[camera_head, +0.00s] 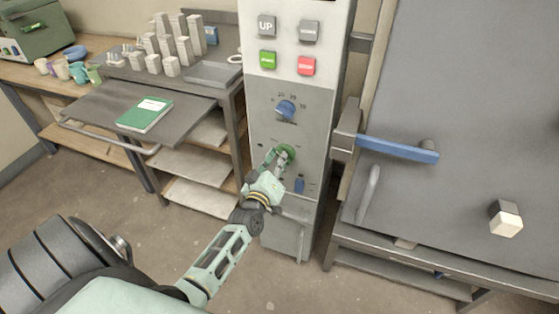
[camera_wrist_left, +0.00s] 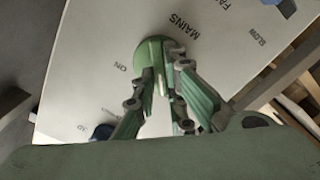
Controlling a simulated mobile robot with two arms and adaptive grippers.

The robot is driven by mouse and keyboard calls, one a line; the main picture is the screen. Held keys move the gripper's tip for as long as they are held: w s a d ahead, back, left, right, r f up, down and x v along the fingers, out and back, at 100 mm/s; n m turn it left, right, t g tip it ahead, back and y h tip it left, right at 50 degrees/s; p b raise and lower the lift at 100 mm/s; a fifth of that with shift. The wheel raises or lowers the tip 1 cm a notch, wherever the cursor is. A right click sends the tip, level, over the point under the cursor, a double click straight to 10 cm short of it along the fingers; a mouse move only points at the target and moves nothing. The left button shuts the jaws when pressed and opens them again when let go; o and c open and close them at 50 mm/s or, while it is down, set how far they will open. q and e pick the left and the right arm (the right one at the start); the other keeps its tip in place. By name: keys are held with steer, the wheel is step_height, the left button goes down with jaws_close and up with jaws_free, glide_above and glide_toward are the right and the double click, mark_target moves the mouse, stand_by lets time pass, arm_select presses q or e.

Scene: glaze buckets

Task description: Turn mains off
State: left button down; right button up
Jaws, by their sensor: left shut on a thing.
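The mains knob is a round green knob (camera_head: 288,152) low on the grey control panel (camera_head: 263,122). In the left wrist view the green knob (camera_wrist_left: 152,55) sits below the upside-down word MAINS, with ON lettered beside it. My left gripper (camera_head: 277,158) reaches up to the panel and is shut on the knob, its fingers (camera_wrist_left: 163,85) on either side of the knob's grip. The fingers hide part of the knob, and I cannot read its exact setting. My right gripper is not in view.
Above are a blue dial (camera_head: 286,109), a green button (camera_head: 267,60) and a red button (camera_head: 306,66). A small blue switch (camera_head: 299,185) is below right. A kiln door with a blue handle (camera_head: 398,149) stands right; a cart holding a green book (camera_head: 145,114) stands left.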

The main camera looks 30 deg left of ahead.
arm_select(q)
steer(key=shift+f+n, duration=0.1)
steer(key=shift+n, duration=0.4)
steer(key=c, duration=1.8)
jaws_free()
steer(key=v, duration=1.2)
steer(key=shift+f, duration=0.1)
